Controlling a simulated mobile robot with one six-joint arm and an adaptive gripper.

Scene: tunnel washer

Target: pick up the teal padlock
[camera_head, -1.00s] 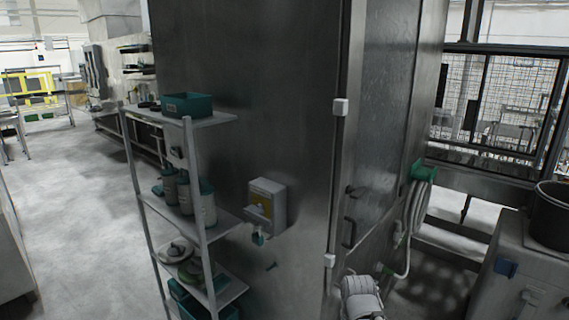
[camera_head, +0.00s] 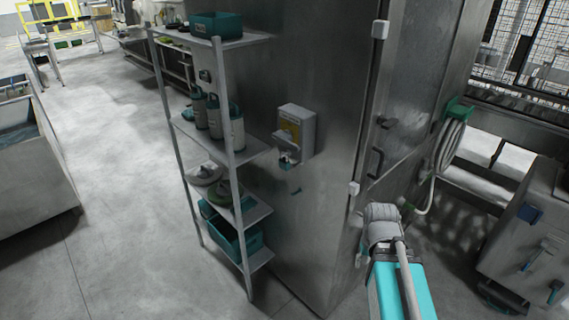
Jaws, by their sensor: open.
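The box is fixed to the side of the tall steel cabinet. The item is too small to make out its shackle or how it is held. My arm, with a grey joint and a teal link, rises at the bottom right of the box. My gripper does not show.
A shelf rack (camera_head: 240,188) with bottles and teal bins stands close left of the wall box. A coiled hose (camera_head: 447,160) hangs to the right. A grey cabinet (camera_head: 530,245) stands at the far right. Open floor (camera_head: 130,200) lies to the left.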

